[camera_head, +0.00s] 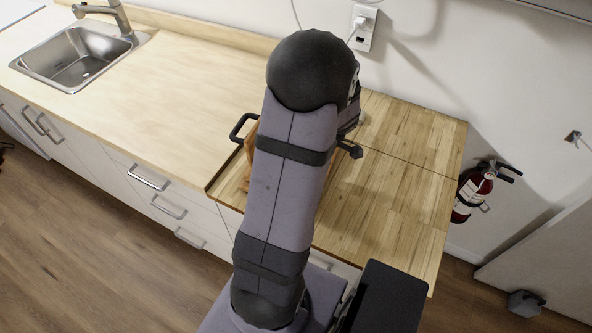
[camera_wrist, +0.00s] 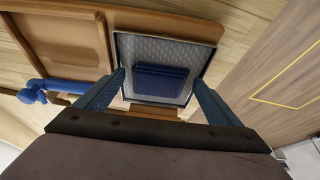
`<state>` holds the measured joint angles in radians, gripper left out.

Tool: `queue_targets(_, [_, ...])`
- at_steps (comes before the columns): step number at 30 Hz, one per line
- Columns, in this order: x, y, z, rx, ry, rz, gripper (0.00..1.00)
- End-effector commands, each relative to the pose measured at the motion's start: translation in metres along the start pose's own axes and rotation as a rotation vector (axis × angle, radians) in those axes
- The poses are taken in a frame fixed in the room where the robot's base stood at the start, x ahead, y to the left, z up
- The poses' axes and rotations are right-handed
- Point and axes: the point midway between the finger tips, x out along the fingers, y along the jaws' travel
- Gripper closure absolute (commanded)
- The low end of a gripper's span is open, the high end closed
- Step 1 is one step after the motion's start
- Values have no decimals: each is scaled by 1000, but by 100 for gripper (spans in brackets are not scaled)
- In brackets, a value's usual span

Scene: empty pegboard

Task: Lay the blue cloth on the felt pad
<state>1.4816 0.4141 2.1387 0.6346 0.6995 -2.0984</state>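In the wrist view, a folded dark blue cloth (camera_wrist: 162,82) lies on a pale grey, quilted-looking surface with a dark rim (camera_wrist: 128,45). I cannot tell whether this surface is the felt pad. My gripper (camera_wrist: 158,78) is open, with one blue-grey finger on each side of the cloth and a gap between each finger and the cloth. Nothing is held. Whether the fingertips touch the rim is not clear. In the head view my own arm hides the gripper and the cloth.
In the wrist view, a tan tray (camera_wrist: 98,58) lies at upper left, with a blue object (camera_wrist: 35,92) below it. A yellow outline (camera_wrist: 262,99) marks the wooden surface at right. The head view shows a black handle (camera_head: 236,130) left of my arm and clear wooden counter (camera_head: 395,190) to the right.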

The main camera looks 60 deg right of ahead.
Motion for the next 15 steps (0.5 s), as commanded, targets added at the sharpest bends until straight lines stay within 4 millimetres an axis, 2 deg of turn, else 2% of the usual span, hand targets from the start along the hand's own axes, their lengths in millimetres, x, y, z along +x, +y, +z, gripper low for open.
queue_targets(11, [-5, 0, -2, 0, 0, 1, 12])
queue_targets(15, [-19, 2, -1, -2, 2, 5, 12])
